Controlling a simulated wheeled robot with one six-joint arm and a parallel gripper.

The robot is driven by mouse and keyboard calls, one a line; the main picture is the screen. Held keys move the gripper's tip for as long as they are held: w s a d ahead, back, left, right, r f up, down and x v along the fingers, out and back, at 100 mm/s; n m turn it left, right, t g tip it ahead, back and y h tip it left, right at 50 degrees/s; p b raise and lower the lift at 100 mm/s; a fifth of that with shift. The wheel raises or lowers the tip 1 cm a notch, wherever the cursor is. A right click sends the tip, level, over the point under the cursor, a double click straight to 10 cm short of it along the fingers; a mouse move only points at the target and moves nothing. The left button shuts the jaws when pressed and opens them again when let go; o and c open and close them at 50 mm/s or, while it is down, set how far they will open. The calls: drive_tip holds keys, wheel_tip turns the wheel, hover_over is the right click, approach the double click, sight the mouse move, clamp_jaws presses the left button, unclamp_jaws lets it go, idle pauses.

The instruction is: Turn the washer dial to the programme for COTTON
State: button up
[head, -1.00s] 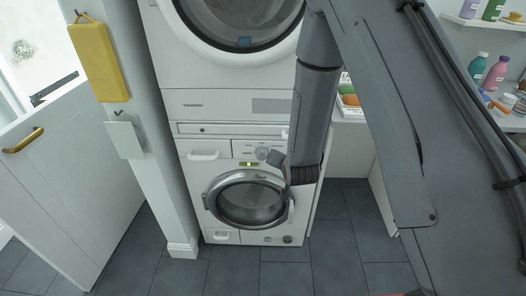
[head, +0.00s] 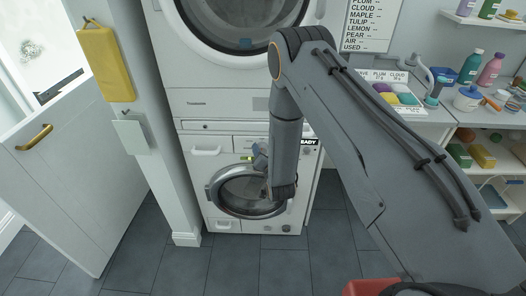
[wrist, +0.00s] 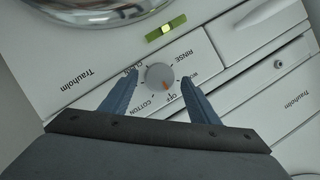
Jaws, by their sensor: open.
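The washer (head: 215,170) is the lower white machine, with a round door. In the wrist view its grey round dial (wrist: 159,76) has an orange mark pointing at OFF. COTTON (wrist: 151,104) is printed below and left of the dial, beside OFF; RINSE is above right. Two other labels are partly covered by the fingers. My gripper (wrist: 159,78) is open, its blue-grey fingers on either side of the dial; I cannot tell whether they touch it. In the head view my gripper (head: 260,156) is at the washer's front panel and the dial is hidden.
A second machine (head: 205,103) is stacked above the washer. A green-lit display (wrist: 166,29) sits beside the dial panel. The washer's round door (head: 222,190) is shut below. A counter with coloured items (head: 400,98) stands at right; the floor in front is clear.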

drive_tip(key=shift+w+a+f, duration=0.15)
drive_tip(key=shift+w+f, duration=0.05)
drive_tip(key=shift+w, duration=0.4)
drive_tip(key=c, duration=1)
drive_tip(key=shift+c, duration=0.2)
drive_tip(key=shift+f+m+b, duration=0.1)
drive_tip(key=shift+m+b, duration=0.2)
drive_tip(key=m+b, duration=0.1)
drive_tip(key=m+y+b, duration=0.1)
drive_tip(key=m+t+y+b, duration=0.1)
drive_tip(key=shift+f+m+b, duration=0.25)
drive_tip(key=shift+m+b, duration=0.05)
drive_tip(key=shift+b, duration=0.05)
drive_tip(key=m+b, duration=0.1)
drive_tip(key=m, duration=0.1)
drive_tip(key=m+t+y+b, duration=0.1)
drive_tip(key=m+b, duration=0.1)
drive_tip(key=shift+t, duration=0.3)
drive_tip(key=shift+m, duration=0.4)
